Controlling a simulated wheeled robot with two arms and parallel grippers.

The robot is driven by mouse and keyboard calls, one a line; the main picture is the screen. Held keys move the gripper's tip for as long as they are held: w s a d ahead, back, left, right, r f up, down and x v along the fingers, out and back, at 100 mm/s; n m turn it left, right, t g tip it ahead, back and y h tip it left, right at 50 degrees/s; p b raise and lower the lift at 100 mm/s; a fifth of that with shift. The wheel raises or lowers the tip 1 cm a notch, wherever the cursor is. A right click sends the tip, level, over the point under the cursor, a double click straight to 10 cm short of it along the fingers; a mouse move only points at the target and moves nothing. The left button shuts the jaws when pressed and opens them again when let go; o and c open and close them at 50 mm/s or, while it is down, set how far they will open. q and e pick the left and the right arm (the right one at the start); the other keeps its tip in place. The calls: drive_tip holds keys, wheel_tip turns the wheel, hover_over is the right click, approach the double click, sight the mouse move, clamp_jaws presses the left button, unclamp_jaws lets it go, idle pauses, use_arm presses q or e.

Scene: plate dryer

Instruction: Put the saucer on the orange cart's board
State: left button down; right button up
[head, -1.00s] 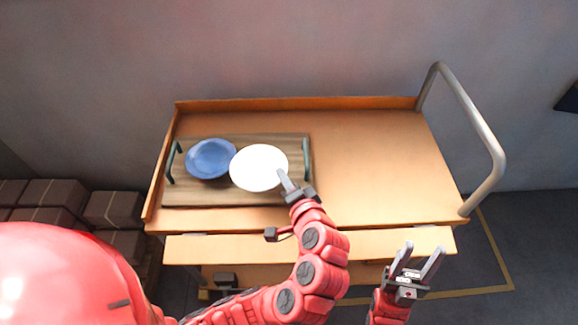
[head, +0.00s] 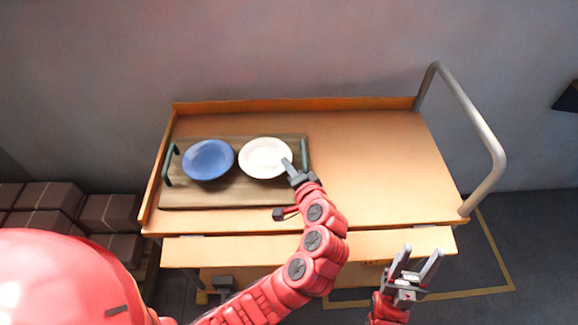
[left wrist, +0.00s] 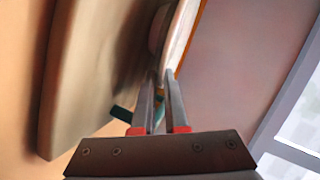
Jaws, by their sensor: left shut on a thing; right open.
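A white saucer (head: 265,158) is at the right half of the wooden board (head: 235,198) on the orange cart. My left gripper (head: 288,168) is shut on the saucer's near right rim. In the left wrist view the saucer (left wrist: 183,38) shows edge-on between the fingertips (left wrist: 160,82), with its foot close to the board (left wrist: 75,75); I cannot tell whether they touch. My right gripper (head: 415,265) is open and empty in front of the cart's right front edge.
A blue dish (head: 208,160) lies on the board left of the saucer. The board has green handles (head: 171,165) at both ends. The cart top (head: 375,160) is clear on the right, with a grey rail (head: 475,120) there. Brown boxes (head: 48,196) stand at left.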

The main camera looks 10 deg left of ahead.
use_arm(q)
drive_tip(key=c, duration=1.2)
unclamp_jaws()
drive_tip(key=shift+f, duration=0.1)
drive_tip(key=shift+c, duration=0.2)
drive_tip(key=shift+s+d+r, duration=0.1)
drive_tip(key=shift+r, duration=0.1)
drive_tip(key=p+v, duration=0.1)
drive_tip(key=v, duration=1)
drive_tip(key=shift+s+d+r, duration=0.1)
drive_tip(key=shift+s+d, duration=0.05)
drive_tip(key=shift+s, duration=0.2)
